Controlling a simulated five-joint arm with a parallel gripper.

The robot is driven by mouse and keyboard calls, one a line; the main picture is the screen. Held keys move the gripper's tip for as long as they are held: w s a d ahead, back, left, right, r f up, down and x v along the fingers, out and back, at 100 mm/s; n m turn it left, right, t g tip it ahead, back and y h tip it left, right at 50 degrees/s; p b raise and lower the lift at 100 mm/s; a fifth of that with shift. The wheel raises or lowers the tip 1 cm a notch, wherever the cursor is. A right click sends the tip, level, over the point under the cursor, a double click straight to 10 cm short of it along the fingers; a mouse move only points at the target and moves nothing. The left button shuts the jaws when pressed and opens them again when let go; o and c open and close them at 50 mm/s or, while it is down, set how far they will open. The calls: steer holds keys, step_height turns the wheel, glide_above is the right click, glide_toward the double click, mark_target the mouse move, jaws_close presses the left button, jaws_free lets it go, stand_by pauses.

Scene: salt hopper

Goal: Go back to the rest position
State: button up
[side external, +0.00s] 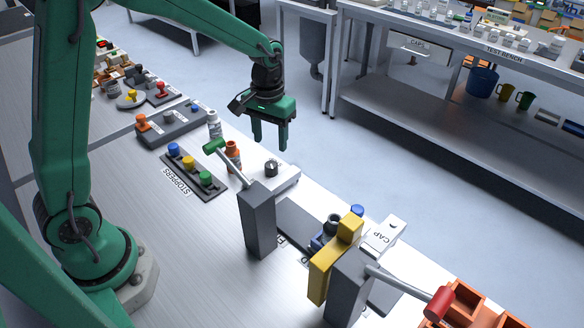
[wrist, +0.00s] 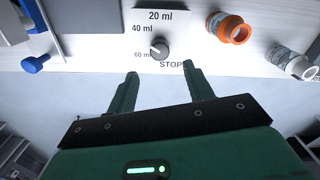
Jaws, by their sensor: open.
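My gripper (side external: 270,146) is open and empty. It hangs with its fingers pointing down, above the far edge of the work table, near the dosing knob. In the wrist view my gripper (wrist: 160,71) shows two green fingers apart with nothing between them. The dark knob (wrist: 159,48) sits on a white plate marked 20 ml, 40 ml, 60 ml and STOP, apart from the fingertips. The knob also shows in the side view (side external: 271,168).
An orange-topped bottle (side external: 233,155) and a white bottle (side external: 214,125) stand left of my gripper. A green-handled lever (side external: 214,146), stopper tray (side external: 180,161), yellow block (side external: 335,260) and red-handled lever (side external: 438,303) are nearby. A test bench (side external: 450,35) stands across the floor.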

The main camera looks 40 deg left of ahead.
steer(key=shift+r, duration=0.15)
steer(key=s+r+m+t, duration=0.1)
steer(key=s+r+t, duration=0.1)
steer(key=s+r, duration=0.4)
steer(key=s+a+r+m+t, duration=0.1)
steer(key=s+r, duration=0.5)
steer(key=s, duration=0.7)
steer(key=m+t, duration=0.1)
steer(key=t, duration=0.1)
steer(key=shift+s+r+t, duration=0.3)
steer(key=shift+s+r, duration=0.1)
